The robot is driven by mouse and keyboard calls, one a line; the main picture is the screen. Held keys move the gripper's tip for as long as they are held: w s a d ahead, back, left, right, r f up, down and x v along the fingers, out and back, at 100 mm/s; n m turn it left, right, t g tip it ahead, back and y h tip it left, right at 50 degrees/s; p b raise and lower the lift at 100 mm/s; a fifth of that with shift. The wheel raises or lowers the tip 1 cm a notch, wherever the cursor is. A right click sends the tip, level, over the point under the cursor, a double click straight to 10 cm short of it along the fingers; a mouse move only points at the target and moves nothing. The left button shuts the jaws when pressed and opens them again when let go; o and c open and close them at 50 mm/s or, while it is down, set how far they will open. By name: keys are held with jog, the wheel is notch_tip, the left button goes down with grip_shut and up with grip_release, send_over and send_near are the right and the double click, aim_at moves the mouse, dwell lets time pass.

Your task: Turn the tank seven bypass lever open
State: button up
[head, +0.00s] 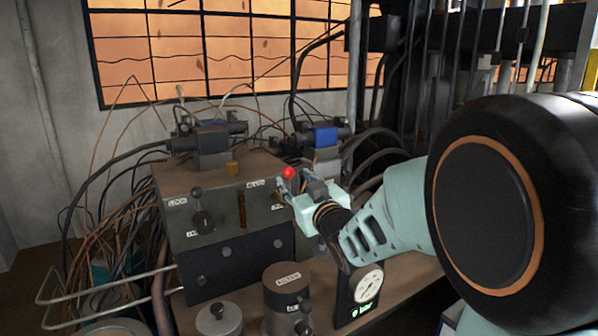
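A grey-brown control box (222,258) stands on the bench. A lever with a black knob (198,205) is on the left of its front face, among small labels, one of which seems to read LOCK. A red ball knob (288,172) shows at the box's right side. I cannot read any label for tank seven, so I cannot tell which is the bypass lever. My gripper (287,188) is at the box's right front, right by the red knob. Its pale body hides what is under the knob. I cannot tell whether the fingers are open or touching it.
A brown cylinder (286,290), a lidded grey pot (218,319) and a round white gauge (369,285) stand in front of the box. Valve blocks (210,143) and hoses crowd its top and back. Loose cables hang at left. My arm fills the right side.

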aim_at(291, 175)
jog(key=shift+x, duration=3.15)
jog(key=shift+c, duration=0.3)
grip_shut()
